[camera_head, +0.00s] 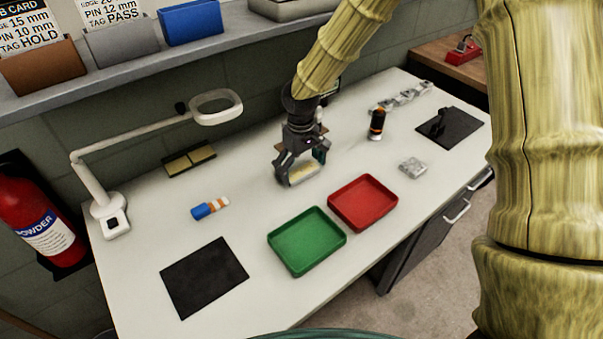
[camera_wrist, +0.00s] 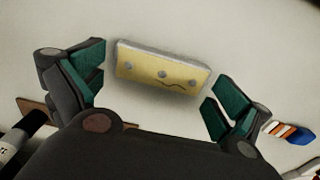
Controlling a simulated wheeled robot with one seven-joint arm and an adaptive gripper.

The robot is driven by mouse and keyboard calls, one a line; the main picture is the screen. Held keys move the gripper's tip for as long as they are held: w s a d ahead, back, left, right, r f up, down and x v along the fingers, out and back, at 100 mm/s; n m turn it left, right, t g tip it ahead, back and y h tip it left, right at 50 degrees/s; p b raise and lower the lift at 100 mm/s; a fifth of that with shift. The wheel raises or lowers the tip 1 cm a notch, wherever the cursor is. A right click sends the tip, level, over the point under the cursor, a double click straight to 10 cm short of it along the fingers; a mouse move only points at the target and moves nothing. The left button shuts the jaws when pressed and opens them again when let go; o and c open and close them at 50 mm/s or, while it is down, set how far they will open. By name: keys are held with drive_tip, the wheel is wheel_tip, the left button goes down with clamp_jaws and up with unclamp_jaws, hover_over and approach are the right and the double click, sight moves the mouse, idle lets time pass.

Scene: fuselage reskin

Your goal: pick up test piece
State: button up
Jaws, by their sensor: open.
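The test piece (camera_wrist: 162,72) is a yellowish block with a grey rim, several grey dots and a dark wavy line on its face. In the wrist view it lies on the pale bench between the two green-padded fingers of my gripper (camera_wrist: 157,97). Gaps show at both its ends, so the fingers look apart from it. In the head view my gripper (camera_head: 299,178) points down over the bench behind the trays, with the test piece (camera_head: 302,174) low between its fingers and partly hidden. My gripper is open.
A green tray (camera_head: 307,241) and a red tray (camera_head: 363,203) stand in front. A blue-and-orange item (camera_head: 210,208) and a black mat (camera_head: 204,277) lie left. A lamp (camera_head: 150,143) stands at the back left. An orange-black cylinder (camera_head: 377,125) stands right.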

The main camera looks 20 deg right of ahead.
drive_tip(key=c, duration=0.8)
drive_tip(key=shift+r, duration=0.1)
